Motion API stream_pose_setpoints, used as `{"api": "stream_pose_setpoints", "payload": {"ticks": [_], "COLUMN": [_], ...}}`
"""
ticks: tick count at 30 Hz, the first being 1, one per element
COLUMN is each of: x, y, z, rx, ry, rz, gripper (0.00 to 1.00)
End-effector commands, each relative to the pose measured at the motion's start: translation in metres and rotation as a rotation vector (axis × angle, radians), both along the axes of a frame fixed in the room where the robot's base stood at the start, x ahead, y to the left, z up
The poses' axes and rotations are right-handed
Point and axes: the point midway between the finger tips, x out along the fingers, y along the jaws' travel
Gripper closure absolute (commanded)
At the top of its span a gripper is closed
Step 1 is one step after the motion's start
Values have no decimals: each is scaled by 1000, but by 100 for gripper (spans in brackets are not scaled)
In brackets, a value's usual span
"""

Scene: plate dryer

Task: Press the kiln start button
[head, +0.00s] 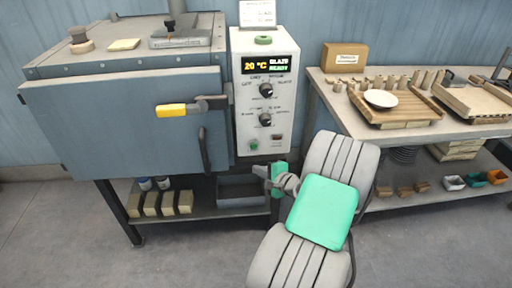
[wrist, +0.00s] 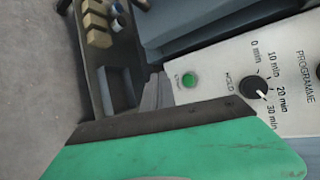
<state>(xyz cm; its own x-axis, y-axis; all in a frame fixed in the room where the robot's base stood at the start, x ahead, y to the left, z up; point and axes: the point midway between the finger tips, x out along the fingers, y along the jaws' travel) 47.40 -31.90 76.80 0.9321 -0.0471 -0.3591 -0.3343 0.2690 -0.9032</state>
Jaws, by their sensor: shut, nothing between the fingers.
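The kiln (head: 120,110) stands at the left with its door closed. Its white control panel (head: 243,125) is on its right side. The display (head: 269,64) reads 20 °C, GLAZE, READY. The green start button (head: 253,146) sits low on the panel; it also shows, unobstructed, in the wrist view (wrist: 189,80). My gripper (head: 261,171) is shut and empty, just below the panel's bottom edge in the head view. In the wrist view its grey fingertips (wrist: 157,92) appear to the left of the button. I cannot tell the exact gap in depth; no contact is visible.
Two black knobs (head: 265,90) (head: 265,120) sit above the button. A yellow-gripped door handle (head: 178,109) juts out left of the panel. A bench (head: 455,130) with pottery and wooden trays stands at the right. A shelf (head: 215,207) runs under the kiln.

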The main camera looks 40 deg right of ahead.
Motion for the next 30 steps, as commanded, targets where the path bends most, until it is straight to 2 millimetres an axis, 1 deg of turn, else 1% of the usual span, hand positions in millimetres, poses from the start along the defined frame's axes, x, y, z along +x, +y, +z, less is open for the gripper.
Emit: {"api": "stream_pose_setpoints", "payload": {"ticks": [5, 12, 18, 22, 30], "x": [16, 46, 64, 69, 70], "y": [-11, -32, -45, -48, -48], "z": [-3, -3, -2, -1, 0], "rx": [-2, -4, -3, -1, -1], "ry": [0, 0, 1, 0, 1], "rz": [3, 1, 0, 0, 0], "gripper": [100, 100, 100, 100, 100]}}
